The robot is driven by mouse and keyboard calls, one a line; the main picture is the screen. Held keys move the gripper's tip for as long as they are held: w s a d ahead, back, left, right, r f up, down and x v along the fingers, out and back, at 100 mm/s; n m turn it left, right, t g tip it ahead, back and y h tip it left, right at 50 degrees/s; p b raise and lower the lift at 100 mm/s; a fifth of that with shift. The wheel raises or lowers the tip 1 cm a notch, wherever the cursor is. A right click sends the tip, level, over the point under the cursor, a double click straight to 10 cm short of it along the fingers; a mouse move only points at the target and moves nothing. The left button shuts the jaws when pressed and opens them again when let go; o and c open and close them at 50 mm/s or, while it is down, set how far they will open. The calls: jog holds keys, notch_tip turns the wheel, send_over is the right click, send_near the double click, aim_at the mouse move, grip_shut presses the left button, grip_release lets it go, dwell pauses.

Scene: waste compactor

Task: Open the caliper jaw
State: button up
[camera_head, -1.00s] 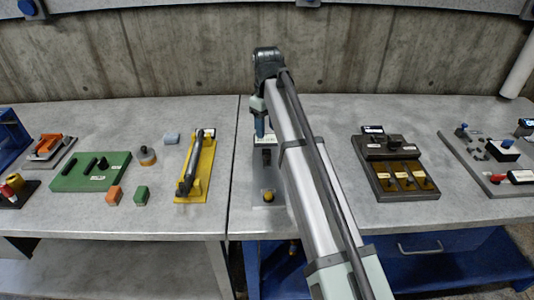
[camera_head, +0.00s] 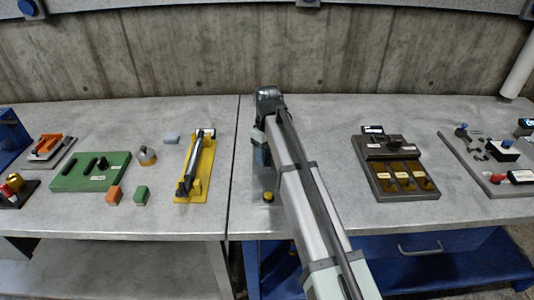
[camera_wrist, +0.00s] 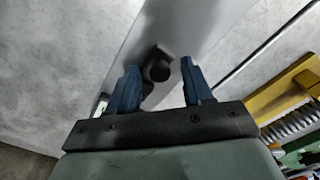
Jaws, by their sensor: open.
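My gripper (camera_wrist: 160,82) has two blue fingers, open and apart, in the wrist view. In the head view my gripper (camera_head: 262,152) is low over this device, at the middle of the benches. My arm hides most of the device; a small yellow knob (camera_head: 268,196) shows at its near end. I take this device for the caliper, but its jaw cannot be made out.
A yellow-based tool (camera_head: 207,172) lies left of my gripper; its yellow frame and a spring (camera_wrist: 290,125) show in the wrist view. Further left is a green block (camera_head: 75,181). A dark fixture with yellow pads (camera_head: 390,151) stands right. Bare bench lies between it and my arm.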

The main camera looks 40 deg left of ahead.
jog(key=shift+c, duration=0.4)
grip_shut()
